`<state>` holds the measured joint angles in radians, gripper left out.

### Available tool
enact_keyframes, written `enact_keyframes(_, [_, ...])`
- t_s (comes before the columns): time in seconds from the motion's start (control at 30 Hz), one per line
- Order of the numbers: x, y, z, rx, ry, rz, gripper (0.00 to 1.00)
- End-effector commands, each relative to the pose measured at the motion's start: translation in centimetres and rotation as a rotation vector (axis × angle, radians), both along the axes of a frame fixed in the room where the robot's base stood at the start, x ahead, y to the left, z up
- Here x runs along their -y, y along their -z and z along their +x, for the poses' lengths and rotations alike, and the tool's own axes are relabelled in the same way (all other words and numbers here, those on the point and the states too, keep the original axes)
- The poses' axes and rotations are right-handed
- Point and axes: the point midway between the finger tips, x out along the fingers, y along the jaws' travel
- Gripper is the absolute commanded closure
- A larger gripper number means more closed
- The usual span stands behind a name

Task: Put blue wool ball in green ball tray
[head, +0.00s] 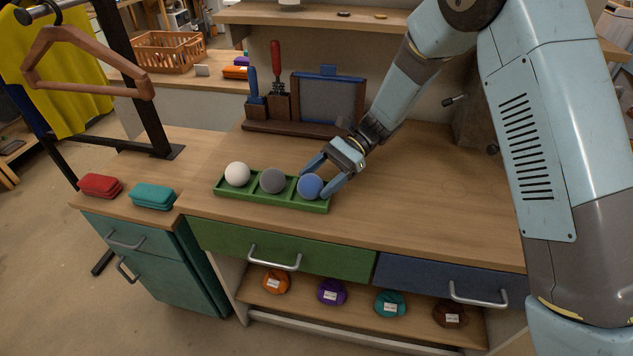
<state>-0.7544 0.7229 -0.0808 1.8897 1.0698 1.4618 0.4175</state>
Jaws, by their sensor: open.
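The green ball tray (272,201) lies on the wooden worktop near its front edge. It has three compartments in a row. A white ball (237,174) is in the left one and a grey ball (272,180) in the middle one. The blue wool ball (310,186) is at the right compartment and looks seated in it. My gripper (318,182) is open, with its fingers on either side of the blue ball. I cannot tell whether the fingers touch it.
A wooden rack (290,128) with a red-handled and a blue-handled tool and a grey panel stands behind the tray. Red (100,186) and teal (152,197) folded cloths lie on the left counter. The worktop to the tray's right is clear.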

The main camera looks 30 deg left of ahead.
Motion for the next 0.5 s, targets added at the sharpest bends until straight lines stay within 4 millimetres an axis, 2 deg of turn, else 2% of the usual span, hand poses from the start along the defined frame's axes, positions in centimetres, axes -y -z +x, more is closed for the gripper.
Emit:
enact_keyframes(0.3, [2.6, -2.3, 5.1, 0.002, 0.003, 0.003, 0.26])
enact_keyframes(0.5, [3.9, -3.5, 7.5, 0.001, 0.003, 0.001, 0.26])
